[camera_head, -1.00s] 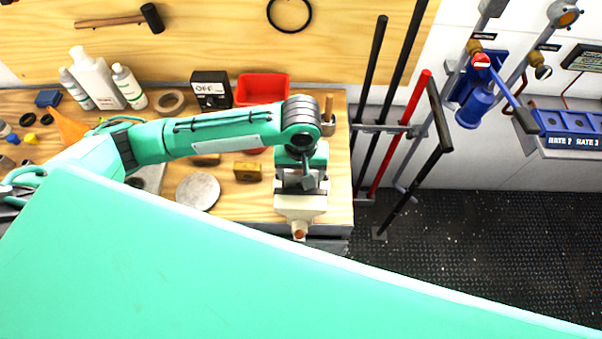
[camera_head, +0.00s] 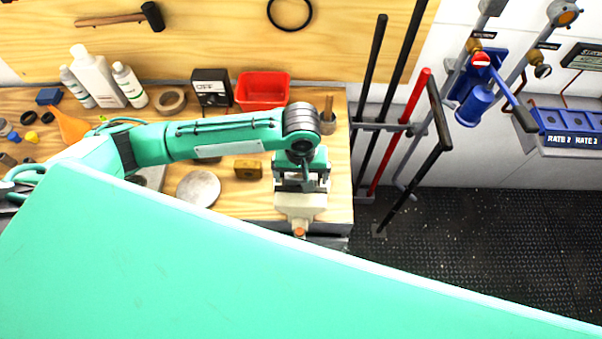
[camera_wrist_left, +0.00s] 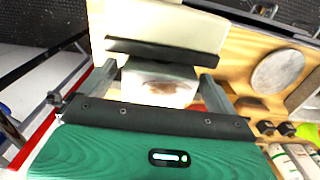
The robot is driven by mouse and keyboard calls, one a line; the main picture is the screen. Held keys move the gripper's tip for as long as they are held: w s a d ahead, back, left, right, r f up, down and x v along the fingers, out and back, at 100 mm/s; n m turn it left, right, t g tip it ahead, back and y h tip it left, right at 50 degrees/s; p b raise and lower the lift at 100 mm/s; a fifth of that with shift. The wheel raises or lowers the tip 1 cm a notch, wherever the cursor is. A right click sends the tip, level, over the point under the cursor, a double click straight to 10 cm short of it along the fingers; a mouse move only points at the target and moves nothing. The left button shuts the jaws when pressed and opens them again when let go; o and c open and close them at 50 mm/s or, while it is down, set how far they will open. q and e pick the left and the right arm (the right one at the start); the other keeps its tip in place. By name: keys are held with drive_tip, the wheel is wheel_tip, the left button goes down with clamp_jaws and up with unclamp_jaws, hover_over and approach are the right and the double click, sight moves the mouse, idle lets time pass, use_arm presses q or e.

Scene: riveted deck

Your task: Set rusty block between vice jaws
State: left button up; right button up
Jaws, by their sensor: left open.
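The vice (camera_head: 300,205) is beige and stands at the right end of the bench; it also shows in the left wrist view (camera_wrist_left: 215,30). A dark jaw plate (camera_wrist_left: 165,52) crosses it there. My left gripper (camera_head: 301,184) is right over the vice, fingers pointing down and spread open. In the left wrist view a pale block-like piece with a rust-brown patch (camera_wrist_left: 158,88), apparently the rusty block, lies between the open fingers beside the jaw plate. A gap shows at the right finger. The far jaw is hidden by my gripper. My right gripper is not in view.
A brass-coloured block (camera_head: 248,169) and a grey disc (camera_head: 198,189) lie left of the vice. A red bin (camera_head: 262,88) and an upright wooden-handled tool (camera_head: 328,118) stand behind my arm. Long bars (camera_head: 400,140) lean beyond the bench's right edge.

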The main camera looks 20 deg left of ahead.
use_arm(q)
wheel_tip(320, 180, up, 12)
drive_tip(key=b, duration=0.2)
drive_tip(key=shift+b, duration=0.4)
